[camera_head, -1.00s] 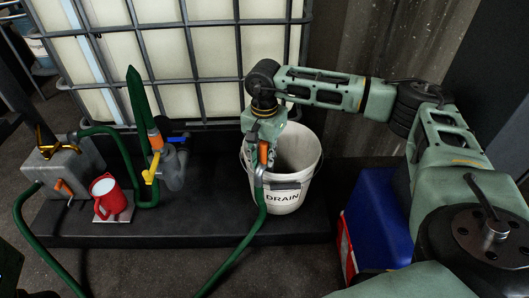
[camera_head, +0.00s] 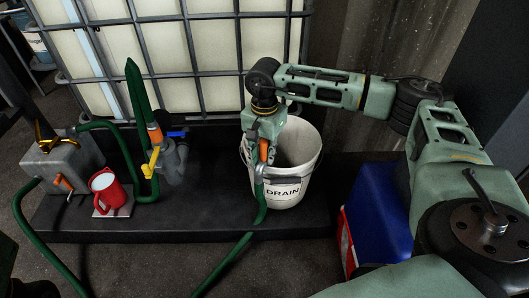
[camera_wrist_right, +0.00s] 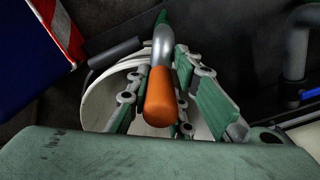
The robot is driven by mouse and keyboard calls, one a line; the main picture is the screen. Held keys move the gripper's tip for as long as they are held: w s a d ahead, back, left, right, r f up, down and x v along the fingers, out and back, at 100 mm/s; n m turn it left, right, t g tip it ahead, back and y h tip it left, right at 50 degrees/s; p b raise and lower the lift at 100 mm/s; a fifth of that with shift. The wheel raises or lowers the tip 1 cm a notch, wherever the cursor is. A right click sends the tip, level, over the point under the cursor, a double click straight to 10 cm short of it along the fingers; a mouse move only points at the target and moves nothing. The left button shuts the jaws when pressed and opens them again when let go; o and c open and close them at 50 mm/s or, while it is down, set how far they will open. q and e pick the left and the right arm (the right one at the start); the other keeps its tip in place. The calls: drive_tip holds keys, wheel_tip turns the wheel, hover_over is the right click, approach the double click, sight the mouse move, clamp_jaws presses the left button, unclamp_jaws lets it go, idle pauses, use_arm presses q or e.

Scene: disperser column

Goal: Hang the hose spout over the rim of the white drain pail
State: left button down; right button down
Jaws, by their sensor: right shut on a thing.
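The white drain pail (camera_head: 286,204), labelled DRAIN, stands upright on the dark platform. The hose spout (camera_head: 263,151) has an orange grip and a grey metal bend, with a green hose running down from it. My right gripper (camera_head: 262,146) is shut on the spout at the pail's left rim. In the right wrist view the orange grip (camera_wrist_right: 160,98) lies between the fingers, the metal bend extends away, and the pail (camera_wrist_right: 96,108) is behind. The bend is close to the rim; I cannot tell whether it touches. My left gripper is not in view.
A caged white tank (camera_head: 155,58) stands behind the platform (camera_head: 195,215). A valve with a yellow handle (camera_head: 150,163), a red jug (camera_head: 106,189) and a grey pump box (camera_head: 62,165) are to the left. A blue box (camera_head: 378,219) stands right of the pail.

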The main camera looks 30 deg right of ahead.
drive_tip(key=shift+f, duration=0.15)
drive_tip(key=c, duration=1.7)
unclamp_jaws()
drive_tip(key=shift+o, duration=1.1)
drive_tip(key=shift+f, duration=0.1)
wheel_tip(320, 180, up, 12)
drive_tip(key=shift+r, duration=0.1)
